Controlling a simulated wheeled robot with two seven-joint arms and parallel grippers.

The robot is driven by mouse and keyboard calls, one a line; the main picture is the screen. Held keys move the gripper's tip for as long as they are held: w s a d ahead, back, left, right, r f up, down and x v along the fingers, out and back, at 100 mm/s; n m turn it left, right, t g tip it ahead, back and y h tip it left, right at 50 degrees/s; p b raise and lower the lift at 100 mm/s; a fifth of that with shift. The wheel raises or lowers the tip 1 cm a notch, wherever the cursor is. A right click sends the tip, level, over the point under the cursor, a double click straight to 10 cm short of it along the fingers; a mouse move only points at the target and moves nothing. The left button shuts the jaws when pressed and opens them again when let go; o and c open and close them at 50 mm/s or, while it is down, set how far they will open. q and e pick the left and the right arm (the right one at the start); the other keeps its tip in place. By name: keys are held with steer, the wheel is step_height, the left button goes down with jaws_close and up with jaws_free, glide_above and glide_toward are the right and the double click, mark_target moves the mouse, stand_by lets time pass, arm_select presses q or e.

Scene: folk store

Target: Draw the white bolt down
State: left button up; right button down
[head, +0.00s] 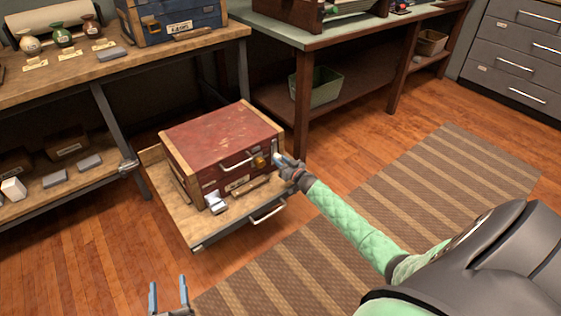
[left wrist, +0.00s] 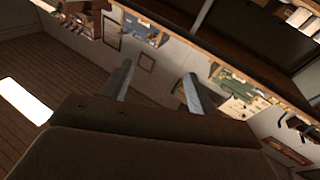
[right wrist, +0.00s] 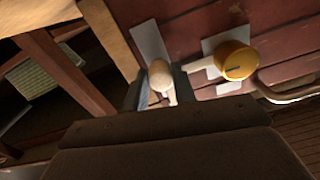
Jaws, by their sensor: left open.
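A red wooden chest (head: 222,143) with light wood corners has a small pale bolt on its front, near the right edge. In the right wrist view the white bolt's rounded knob (right wrist: 160,76) stands out in front of a light metal plate (right wrist: 150,42). My right gripper (head: 284,161) is at this front right edge. Its fingers (right wrist: 160,92) flank the knob closely on both sides and appear shut on it. A yellow round lock (right wrist: 235,60) sits just right of the bolt. My left gripper (head: 168,298) is open and empty, low in the head view; its fingers (left wrist: 158,88) are spread apart.
The chest rests on a wooden pull-out tray (head: 168,212) with a metal handle (head: 268,211). A chest handle (right wrist: 290,95) is close right of the lock. A workbench (head: 75,65) stands behind left, a green-topped table (head: 285,30) behind. The striped rug (head: 400,190) is clear.

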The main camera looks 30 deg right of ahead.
step_height(320, 180, down, 4)
steer(key=shift+r+b, duration=0.15)
steer(key=shift+b, duration=0.6)
arm_select(q)
step_height(320, 180, up, 16)
steer(key=s+a+t+h, duration=0.1)
steer(key=s+t, duration=0.1)
steer(key=t, duration=0.4)
steer(key=shift+a, duration=0.25)
steer(key=shift+r, duration=0.1)
arm_select(e)
steer(key=c, duration=1.3)
jaws_free()
steer(key=shift+o, duration=0.8)
steer(key=shift+s, duration=0.1)
